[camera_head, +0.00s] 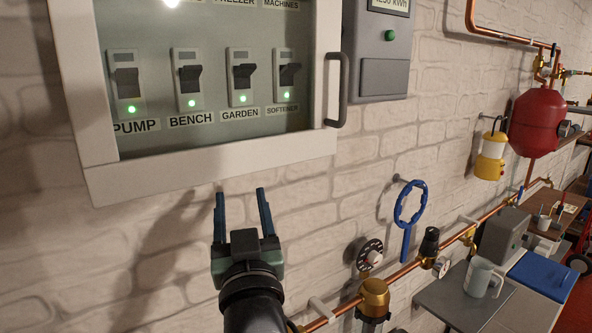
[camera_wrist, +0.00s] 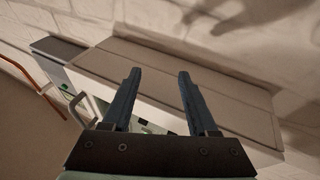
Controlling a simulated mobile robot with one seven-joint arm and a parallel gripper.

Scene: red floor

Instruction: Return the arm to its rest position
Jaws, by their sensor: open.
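My gripper (camera_head: 242,207) is open and empty, with its two blue fingers apart and pointing up. In the head view it is in front of the brick wall, just below the lower edge of the white-framed breaker panel (camera_head: 210,170). In the wrist view my gripper (camera_wrist: 158,88) has nothing between its fingers, and the panel's underside (camera_wrist: 190,88) lies beyond them. My arm (camera_head: 252,305) reaches up from the bottom of the head view; most of it is out of frame.
The panel has a dark handle (camera_head: 337,90) and lit switches. A grey meter box (camera_head: 383,78) hangs to its right. A copper pipe (camera_head: 405,270) with a blue valve wheel (camera_head: 411,203) runs along the wall on the right. A grey mug (camera_head: 483,279) stands on a shelf.

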